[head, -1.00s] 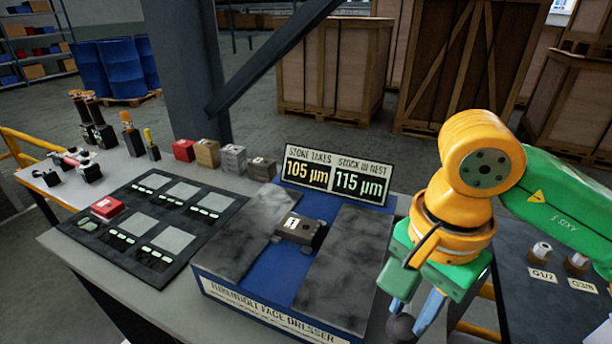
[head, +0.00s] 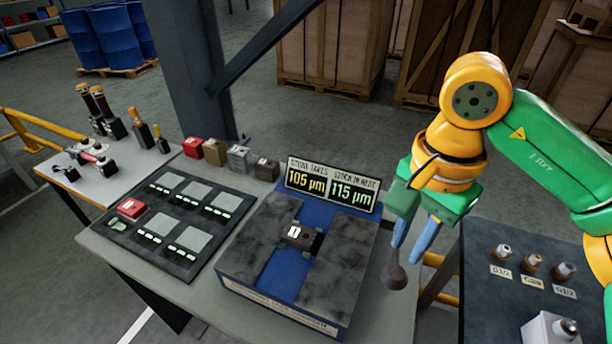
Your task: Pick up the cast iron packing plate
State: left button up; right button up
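No object is readably marked as the cast iron packing plate. A dark brown-grey block (head: 266,169) ends a row of small blocks behind the dark panel. Another dark block (head: 299,236), with a white tag, sits in the blue channel of the face dresser (head: 345,265). My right gripper (head: 412,247) points down over the table's right side, right of the dresser and apart from both dark blocks. Its blue fingers are spread. A dark round knob (head: 395,277) shows just below them; I cannot tell whether they touch it. My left gripper is not in view.
The row also has red (head: 193,147), tan (head: 215,151) and grey (head: 239,158) blocks. A red block (head: 131,208) lies on the dark panel (head: 190,270). The display sign (head: 332,184) stands behind the dresser. A dark side table (head: 480,300) with fittings is at right.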

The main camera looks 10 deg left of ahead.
aim_at(300, 236)
jog(key=k, duration=1.5)
